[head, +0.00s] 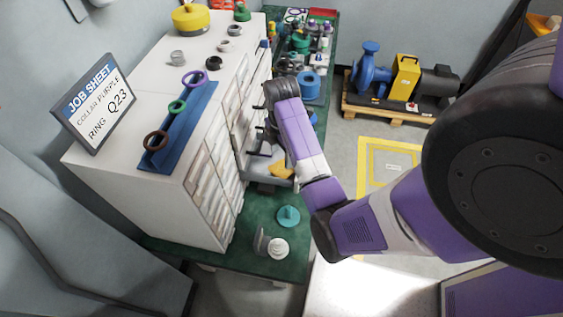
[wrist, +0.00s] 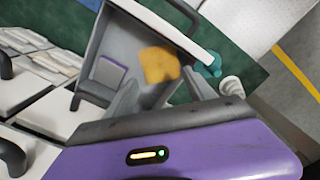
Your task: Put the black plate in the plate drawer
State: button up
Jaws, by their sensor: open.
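I cannot pick out the black plate for certain in either view. An open drawer (head: 252,165) juts from the front of the white cabinet (head: 110,190); the wrist view looks down into its grey inside (wrist: 135,35). A yellow-orange piece (wrist: 158,65) lies in it and also shows in the head view (head: 281,171). A grey block with a purple edge (wrist: 103,75) is at the drawer's left side. My gripper (wrist: 161,84) is open above the drawer, its grey fingers apart with the yellow piece seen between and beyond them. No held object shows.
A teal knobbed piece (head: 288,216) and a white round piece (head: 278,248) stand on the green bench (head: 262,207) near the drawer. Rings lie on a blue rack (head: 180,130) on the cabinet, beside a job sheet sign (head: 95,103). A blue pump (head: 370,70) stands on a pallet behind.

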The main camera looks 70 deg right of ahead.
jog(key=s+a+f+m+t+h, duration=0.2)
jog(key=a+m+t+h, duration=0.3)
jog(key=a, duration=1.2)
jog(key=s+a+r+m+t+y, duration=0.2)
jog(key=s+a+r+t, duration=0.2)
jog(key=a+r, duration=0.4)
jog(key=s+a+r+m+t+y, duration=0.3)
jog(key=s+a+r+t, duration=0.2)
jog(key=r, duration=0.9)
jog(key=a+t, duration=0.1)
jog(key=a, duration=0.2)
jog(key=shift+a+r, duration=0.2)
